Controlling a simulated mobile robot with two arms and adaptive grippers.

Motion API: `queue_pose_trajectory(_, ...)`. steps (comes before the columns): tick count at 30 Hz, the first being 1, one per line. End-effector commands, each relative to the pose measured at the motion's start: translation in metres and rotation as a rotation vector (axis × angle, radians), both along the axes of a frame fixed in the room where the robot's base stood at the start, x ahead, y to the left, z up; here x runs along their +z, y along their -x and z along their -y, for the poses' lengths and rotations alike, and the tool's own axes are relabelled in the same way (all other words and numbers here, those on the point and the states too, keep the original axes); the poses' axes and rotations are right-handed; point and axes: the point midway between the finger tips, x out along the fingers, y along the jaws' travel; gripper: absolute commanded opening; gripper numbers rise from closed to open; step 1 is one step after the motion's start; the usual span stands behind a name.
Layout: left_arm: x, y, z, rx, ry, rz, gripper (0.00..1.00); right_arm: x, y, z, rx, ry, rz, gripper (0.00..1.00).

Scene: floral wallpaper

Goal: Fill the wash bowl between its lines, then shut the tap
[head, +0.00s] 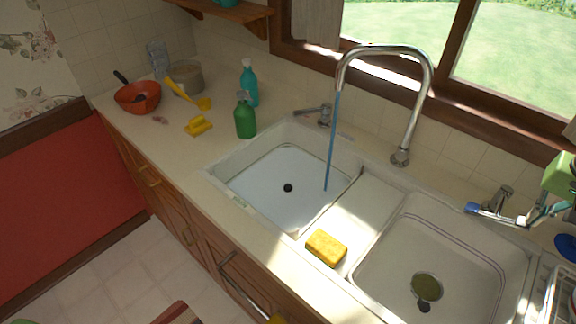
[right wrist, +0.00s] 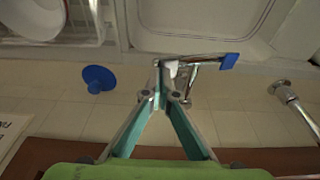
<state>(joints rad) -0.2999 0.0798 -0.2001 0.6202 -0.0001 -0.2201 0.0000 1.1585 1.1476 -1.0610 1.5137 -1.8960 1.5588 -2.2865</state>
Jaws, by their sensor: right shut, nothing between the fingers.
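The left basin (head: 240,195) of the double sink is the wash bowl. Pale bluish water (head: 270,180) seems to cover its floor, with a dark round spot in the middle. A line shows along its far wall; I cannot tell the exact level against the lines. The tall chrome tap (head: 432,85) runs a thin blue stream (head: 332,140) into its right side. The blue-tipped lever (head: 472,208) is at the right, and also in the right wrist view (right wrist: 229,61). My right gripper (right wrist: 170,68) is shut and empty, its fingertips at the lever, perhaps touching. My left gripper is out of view.
A yellow sponge (head: 326,247) lies on the divider. The right basin (head: 400,240) has a strainer in it. Green (head: 245,118) and teal (head: 249,82) bottles and a red bowl (head: 137,98) stand at left. A blue stopper-like thing (right wrist: 97,78) and a dish rack (head: 556,300) are near my right gripper.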

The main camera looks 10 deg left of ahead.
Motion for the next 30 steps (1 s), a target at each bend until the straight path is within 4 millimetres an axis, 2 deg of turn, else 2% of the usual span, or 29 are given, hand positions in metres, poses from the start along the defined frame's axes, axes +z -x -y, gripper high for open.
queue_pose_trajectory(23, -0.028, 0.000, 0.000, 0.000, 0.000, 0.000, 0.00, -0.044, 0.000, -0.001, 0.001, 0.000, -0.001, 0.00)
queue_pose_trajectory(30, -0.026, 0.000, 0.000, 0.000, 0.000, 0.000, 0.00, -0.043, 0.000, 0.000, 0.001, 0.000, -0.001, 0.00)
